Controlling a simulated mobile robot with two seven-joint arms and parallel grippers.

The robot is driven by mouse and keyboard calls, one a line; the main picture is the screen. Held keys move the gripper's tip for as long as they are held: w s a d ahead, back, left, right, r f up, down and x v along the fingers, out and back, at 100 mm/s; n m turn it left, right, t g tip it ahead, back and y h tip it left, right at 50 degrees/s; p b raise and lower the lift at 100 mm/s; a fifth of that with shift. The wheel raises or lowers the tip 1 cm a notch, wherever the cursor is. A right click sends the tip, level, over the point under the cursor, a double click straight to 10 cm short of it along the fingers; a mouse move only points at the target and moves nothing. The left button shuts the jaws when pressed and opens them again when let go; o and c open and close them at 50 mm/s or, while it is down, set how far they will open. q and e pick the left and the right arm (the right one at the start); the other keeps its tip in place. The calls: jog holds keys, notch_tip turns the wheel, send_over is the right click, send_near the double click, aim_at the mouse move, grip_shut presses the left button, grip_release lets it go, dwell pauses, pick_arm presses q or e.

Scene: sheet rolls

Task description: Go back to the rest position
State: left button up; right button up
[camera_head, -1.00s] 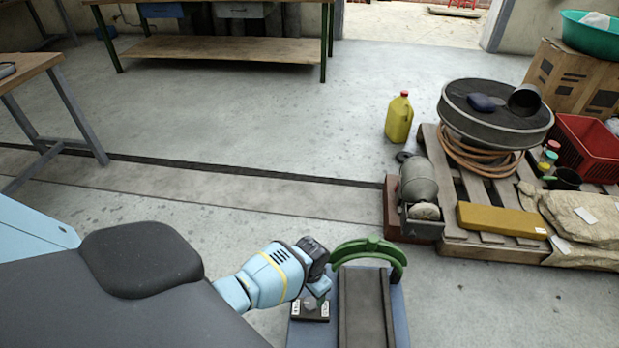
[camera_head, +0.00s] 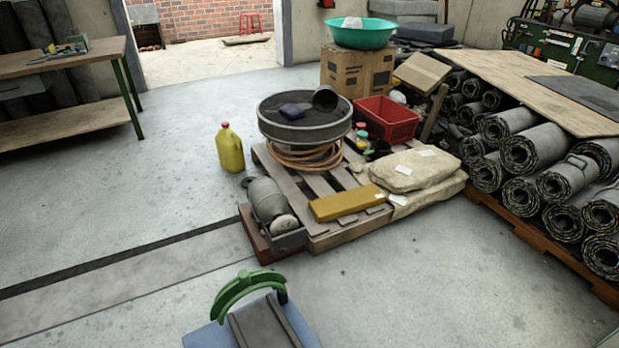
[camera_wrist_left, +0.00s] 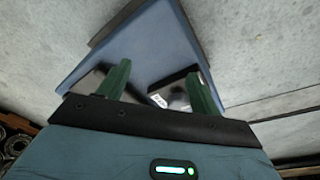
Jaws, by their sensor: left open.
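My left gripper (camera_wrist_left: 158,70) shows in the left wrist view, with its two green fingers apart and nothing between them. Past the fingers there is a flat blue surface and grey floor. In the head view neither gripper shows. Dark sheet rolls (camera_head: 533,150) lie stacked on a wooden pallet at the right, their round ends facing this way. A green handle is on one of the rolls.
A pallet (camera_head: 330,238) carries a round drum (camera_head: 303,128), a red crate (camera_head: 386,123), sacks (camera_head: 414,169) and a yellow bar (camera_head: 347,203). A yellow jug (camera_head: 230,150) stands beside it. A workbench (camera_head: 65,65) is at the left.

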pick_arm(q)
jog(key=s+d+r+t+h, duration=0.1)
jog(key=s+d, duration=0.1)
jog(key=s, duration=0.6)
jog(key=s+d+r+t, duration=0.1)
jog(key=s+d, duration=0.2)
jog(key=s, duration=0.5)
jog(key=s+d+r+t, duration=0.1)
jog(key=s+r+t, duration=0.2)
jog(key=s+r, duration=0.85)
jog(key=w+r+t+p, duration=0.1)
jog(key=w+r+p, duration=0.2)
jog(key=r+p, duration=0.4)
jog(key=w+r+t+p, duration=0.1)
jog(key=w+r+p, duration=0.3)
jog(key=r+p, duration=0.4)
jog(key=shift+w+a+r, duration=0.2)
jog(key=shift+a+r, duration=0.05)
jog(key=shift+r, duration=0.25)
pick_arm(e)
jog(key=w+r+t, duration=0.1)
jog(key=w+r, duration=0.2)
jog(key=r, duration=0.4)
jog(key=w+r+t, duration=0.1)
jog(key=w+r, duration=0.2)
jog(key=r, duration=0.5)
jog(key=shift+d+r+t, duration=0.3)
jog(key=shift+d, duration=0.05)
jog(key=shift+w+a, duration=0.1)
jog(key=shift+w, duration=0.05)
